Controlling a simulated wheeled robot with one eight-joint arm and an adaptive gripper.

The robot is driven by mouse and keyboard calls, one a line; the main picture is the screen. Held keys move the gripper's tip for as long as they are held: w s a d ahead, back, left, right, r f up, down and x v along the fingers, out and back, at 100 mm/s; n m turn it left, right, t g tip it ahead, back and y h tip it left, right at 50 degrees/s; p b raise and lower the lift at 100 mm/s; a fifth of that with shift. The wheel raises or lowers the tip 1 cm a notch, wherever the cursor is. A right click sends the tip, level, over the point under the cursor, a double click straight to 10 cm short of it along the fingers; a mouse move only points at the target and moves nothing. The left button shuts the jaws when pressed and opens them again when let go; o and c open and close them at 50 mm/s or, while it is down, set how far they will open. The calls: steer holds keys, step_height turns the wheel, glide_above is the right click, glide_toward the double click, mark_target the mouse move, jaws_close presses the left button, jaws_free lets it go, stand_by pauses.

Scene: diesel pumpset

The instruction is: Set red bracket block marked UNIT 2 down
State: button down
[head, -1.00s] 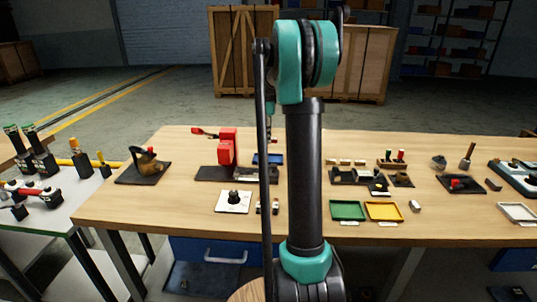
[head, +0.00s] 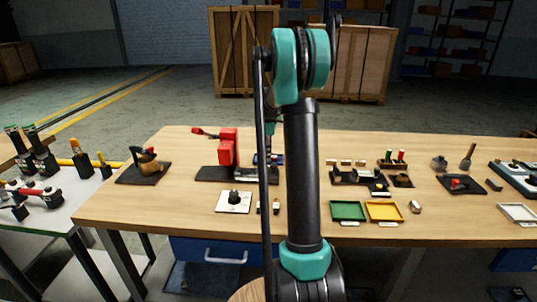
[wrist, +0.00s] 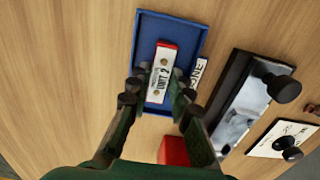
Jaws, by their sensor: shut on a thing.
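The red bracket block (wrist: 165,55), with a white face marked UNIT 2, shows in the wrist view over the blue tray (wrist: 143,38). My gripper (wrist: 163,88) is shut on the block, one finger at each long side. The block lies within the tray's outline; I cannot tell whether it touches the floor of the tray. In the head view my arm stands in front and hides most of the gripper, block and tray.
A red upright fixture (head: 228,147) stands on a dark base left of the gripper. A white plate with a black knob (head: 234,200) lies in front. Green (head: 348,210) and yellow (head: 384,210) trays lie to the right. Bare wood surrounds the blue tray's far side.

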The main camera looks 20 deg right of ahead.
steer(key=c, duration=1.6)
jaws_free()
steer(key=shift+f, duration=0.1)
steer(key=shift+c, duration=0.2)
step_height(320, 180, up, 12)
steer(key=shift+r, duration=0.2)
